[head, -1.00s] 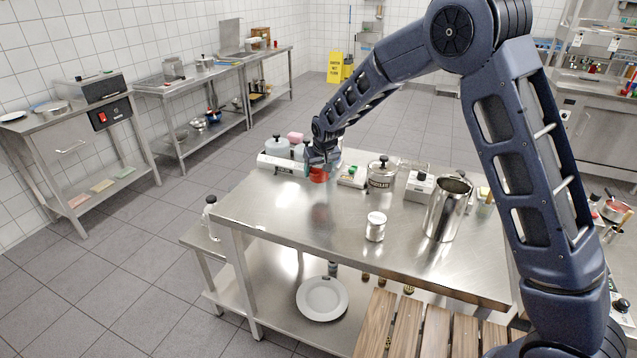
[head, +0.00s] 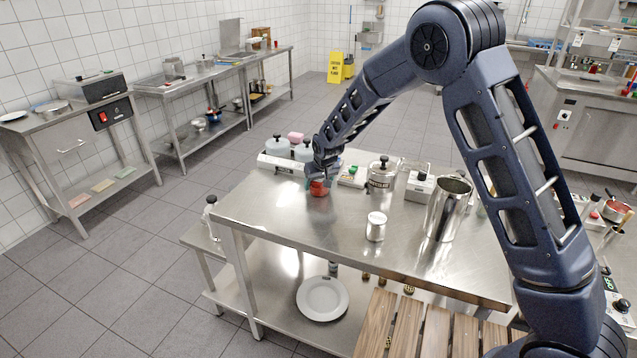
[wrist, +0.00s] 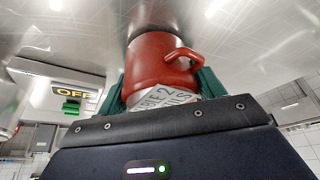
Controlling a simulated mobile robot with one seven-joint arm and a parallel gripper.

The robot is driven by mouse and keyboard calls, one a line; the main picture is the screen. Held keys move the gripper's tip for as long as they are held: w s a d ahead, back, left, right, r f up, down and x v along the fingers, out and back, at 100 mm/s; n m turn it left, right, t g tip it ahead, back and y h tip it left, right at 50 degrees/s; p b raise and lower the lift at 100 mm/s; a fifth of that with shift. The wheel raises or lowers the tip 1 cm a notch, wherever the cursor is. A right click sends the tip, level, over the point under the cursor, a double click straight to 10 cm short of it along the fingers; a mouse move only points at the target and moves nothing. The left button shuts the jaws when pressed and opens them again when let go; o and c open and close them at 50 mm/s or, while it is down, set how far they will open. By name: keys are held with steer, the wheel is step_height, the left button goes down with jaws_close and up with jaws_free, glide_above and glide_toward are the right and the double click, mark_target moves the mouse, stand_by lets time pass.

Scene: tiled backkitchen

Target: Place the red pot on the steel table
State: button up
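The red pot (head: 319,189) is at the steel table (head: 285,215), near its far left part. In the wrist view the red pot (wrist: 155,62) has a loop handle on its right side, and its end meets or nearly meets its reflection in the steel. I cannot tell for sure whether it bears on the table. My gripper (head: 319,180) is above the pot, pointing down. Its green fingers in the wrist view (wrist: 160,88) lie on both sides of the pot and look closed on it. A white label with black letters partly shows by the fingers.
Pale lidded containers (head: 279,147) and a white labelled box (head: 281,164) stand behind the pot. A small device with a green part (head: 353,176) and a lidded steel pot (head: 381,174) stand to its right. The table's front left is clear; a small canister (head: 376,227) stands nearer.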

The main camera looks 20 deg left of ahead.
steer(key=o, duration=0.3)
steer(key=shift+r, duration=0.15)
steer(key=v, duration=1.2)
